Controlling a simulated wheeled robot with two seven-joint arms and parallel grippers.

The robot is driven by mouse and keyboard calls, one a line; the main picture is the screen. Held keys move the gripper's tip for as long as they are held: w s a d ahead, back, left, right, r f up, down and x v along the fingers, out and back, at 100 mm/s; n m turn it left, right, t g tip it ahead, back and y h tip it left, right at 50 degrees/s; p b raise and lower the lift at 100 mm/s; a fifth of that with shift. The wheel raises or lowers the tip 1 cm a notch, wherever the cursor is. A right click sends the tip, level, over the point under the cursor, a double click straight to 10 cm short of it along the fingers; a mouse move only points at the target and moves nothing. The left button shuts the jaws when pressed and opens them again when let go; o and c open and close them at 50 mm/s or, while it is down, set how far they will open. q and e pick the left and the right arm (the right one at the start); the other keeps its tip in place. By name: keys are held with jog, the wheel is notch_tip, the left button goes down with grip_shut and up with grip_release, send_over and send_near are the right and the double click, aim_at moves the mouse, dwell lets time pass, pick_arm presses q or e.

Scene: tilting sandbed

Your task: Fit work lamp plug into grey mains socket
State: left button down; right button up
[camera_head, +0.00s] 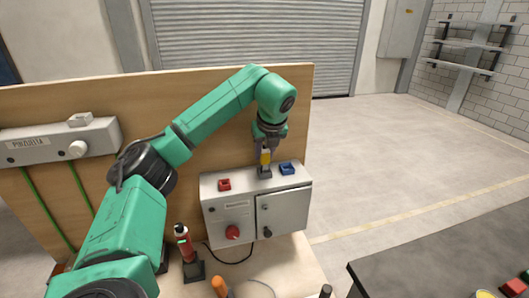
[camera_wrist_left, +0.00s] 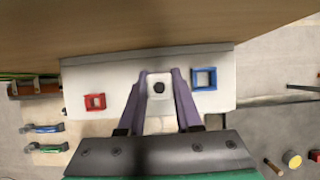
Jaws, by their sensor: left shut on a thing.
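My left gripper (camera_head: 265,151) points down over the top of a grey-white control box (camera_head: 216,187). It is shut on a small plug with a yellow part (camera_head: 265,157). In the left wrist view the purple fingers (camera_wrist_left: 159,78) flank a pale block with a dark round centre (camera_wrist_left: 159,87), which I take to be the plug's back. The grey socket (camera_head: 264,173) is directly below the plug, between a red socket (camera_head: 224,185) and a blue socket (camera_head: 287,168). I cannot tell whether the plug touches or enters it. My right gripper is out of view.
A wooden panel (camera_head: 60,100) stands behind the box. A red and black upright item (camera_head: 183,245) stands on the bench at the box's left, near a dark cable (camera_head: 235,261). A dark tabletop (camera_head: 440,262) lies at the lower right. Floor is open at the right.

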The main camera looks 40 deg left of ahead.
pick_arm(q)
jog(key=shift+f, duration=0.15)
jog(key=shift+f+b, duration=0.3)
jog(key=shift+f, duration=0.3)
jog(key=shift+f+b, duration=0.6)
jog(key=shift+b, duration=0.05)
jog(key=shift+s, duration=0.1)
jog(key=shift+c, duration=0.2)
grip_release()
dwell(0.3)
